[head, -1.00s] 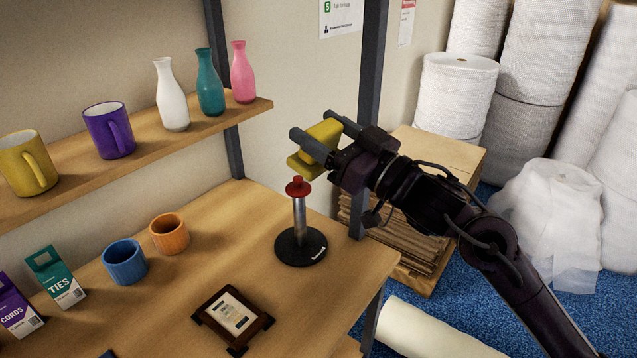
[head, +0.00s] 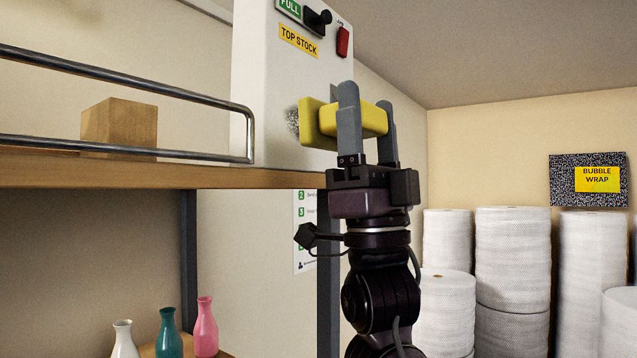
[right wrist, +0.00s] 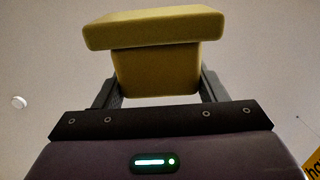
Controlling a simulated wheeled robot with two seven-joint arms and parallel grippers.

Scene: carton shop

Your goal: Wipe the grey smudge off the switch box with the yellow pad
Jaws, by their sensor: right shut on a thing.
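The white switch box (head: 262,70) stands at the right end of the high shelf, with a dark lever, a red switch and a yellow "TOP STOCK" label on its face. The grey smudge (head: 293,120) shows as a speckled patch low on that face, partly hidden behind the yellow pad. My right gripper (head: 366,115) is shut on the yellow pad (head: 314,123), whose flat face points left toward the smudge. I cannot tell whether the pad touches the box. In the right wrist view the pad (right wrist: 155,70) sits between the fingers. My left gripper is not in view.
The high shelf (head: 200,176) has a metal rail (head: 180,95) along its front, and a wooden block (head: 120,122) stands behind it. Several bottles (head: 168,335) stand on a lower shelf. White bubble-wrap rolls (head: 510,260) stand at the right; the air between is free.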

